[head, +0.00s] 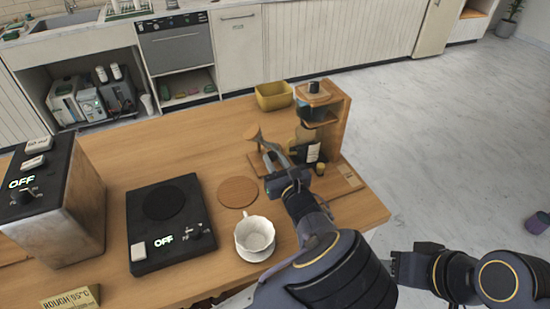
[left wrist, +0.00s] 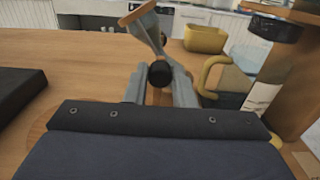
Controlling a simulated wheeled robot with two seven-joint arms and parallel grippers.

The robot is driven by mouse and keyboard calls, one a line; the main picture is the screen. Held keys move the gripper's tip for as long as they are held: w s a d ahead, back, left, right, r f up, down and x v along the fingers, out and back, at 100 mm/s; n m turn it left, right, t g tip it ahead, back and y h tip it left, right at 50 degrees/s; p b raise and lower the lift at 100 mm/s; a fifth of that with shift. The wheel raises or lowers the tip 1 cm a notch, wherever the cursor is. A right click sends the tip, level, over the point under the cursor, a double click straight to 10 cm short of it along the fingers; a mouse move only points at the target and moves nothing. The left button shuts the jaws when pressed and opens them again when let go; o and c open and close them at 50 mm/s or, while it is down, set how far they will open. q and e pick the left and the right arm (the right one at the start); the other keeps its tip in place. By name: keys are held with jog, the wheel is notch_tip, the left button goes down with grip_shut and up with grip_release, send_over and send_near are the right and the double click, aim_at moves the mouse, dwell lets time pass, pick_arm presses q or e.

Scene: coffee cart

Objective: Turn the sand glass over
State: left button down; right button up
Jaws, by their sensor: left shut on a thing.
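The sand glass (head: 252,132) has a round wooden cap and a narrow waist, and it is tilted with its visible cap up and to the left. It also shows in the left wrist view (left wrist: 150,32), tilted at the far end of the fingers. My left gripper (head: 268,156) is shut on it above the wooden table. The fingers hide its lower part, so I cannot tell whether it touches anything below. My right gripper (head: 398,266) is at the lower right, off the table edge, and its fingers are not clear.
A wooden stand (head: 336,122) with coffee gear is close to the right of my left gripper. A yellow bin (head: 274,95) is behind.

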pick_arm(q)
jog(key=m+p, duration=0.2)
jog(key=m, duration=0.2)
jog(key=shift+r+p, duration=0.1)
jog(key=shift+p, duration=0.3)
jog(key=shift+m+p, duration=0.8)
jog(key=shift+m, duration=0.6)
jog(key=c, duration=1.2)
grip_release()
jog(key=shift+c, duration=0.2)
jog(key=shift+s+d, duration=0.1)
jog(key=v, duration=0.3)
jog(key=b+v, duration=0.1)
jog(key=v, duration=0.2)
jog(key=shift+s+d+f+b, duration=0.1)
jog(key=shift+f+b, duration=0.1)
jog(key=shift+b, duration=0.1)
jog(key=shift+s+d, duration=0.2)
jog(key=shift+s, duration=0.45)
